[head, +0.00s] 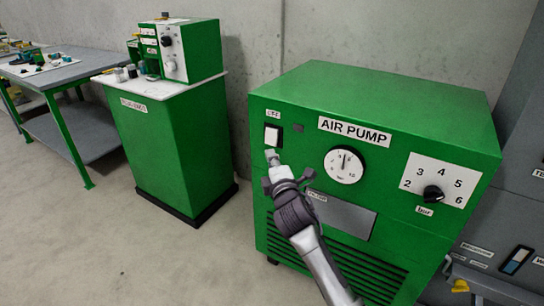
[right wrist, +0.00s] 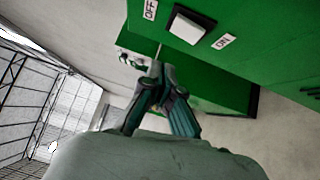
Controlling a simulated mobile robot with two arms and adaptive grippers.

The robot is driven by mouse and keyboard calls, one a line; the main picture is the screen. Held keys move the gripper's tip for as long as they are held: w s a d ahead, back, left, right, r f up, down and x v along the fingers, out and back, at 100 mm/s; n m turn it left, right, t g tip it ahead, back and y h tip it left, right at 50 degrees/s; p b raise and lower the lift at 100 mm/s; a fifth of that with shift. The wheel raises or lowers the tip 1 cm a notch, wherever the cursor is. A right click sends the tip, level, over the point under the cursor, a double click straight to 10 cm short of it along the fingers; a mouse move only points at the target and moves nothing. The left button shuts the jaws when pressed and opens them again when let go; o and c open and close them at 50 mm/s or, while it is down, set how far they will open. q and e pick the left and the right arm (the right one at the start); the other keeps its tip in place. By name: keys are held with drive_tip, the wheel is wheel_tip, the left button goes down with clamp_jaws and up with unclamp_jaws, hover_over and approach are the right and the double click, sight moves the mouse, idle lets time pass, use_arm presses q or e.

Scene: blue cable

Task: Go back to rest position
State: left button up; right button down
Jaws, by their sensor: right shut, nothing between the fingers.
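My right gripper (head: 272,157) is shut and empty in the head view. It is raised in front of the green air pump (head: 400,95), its tip just below the white rocker switch (head: 272,136). I cannot tell whether the tip touches the panel. In the right wrist view the closed fingers (right wrist: 157,68) point toward the green panel, and the switch (right wrist: 188,25) shows just beyond them between the OFF and ON labels. My left gripper is not in view.
The pump front has a gauge (head: 344,164) and a black knob (head: 433,193). Left of it stands a green cabinet (head: 180,140) with a white top. A workbench (head: 62,68) is at the far left. Bare floor (head: 130,255) lies in front. Grey drawers (head: 505,235) stand at right.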

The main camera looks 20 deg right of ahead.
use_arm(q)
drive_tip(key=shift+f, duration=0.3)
use_arm(e)
drive_tip(key=shift+s, duration=0.4)
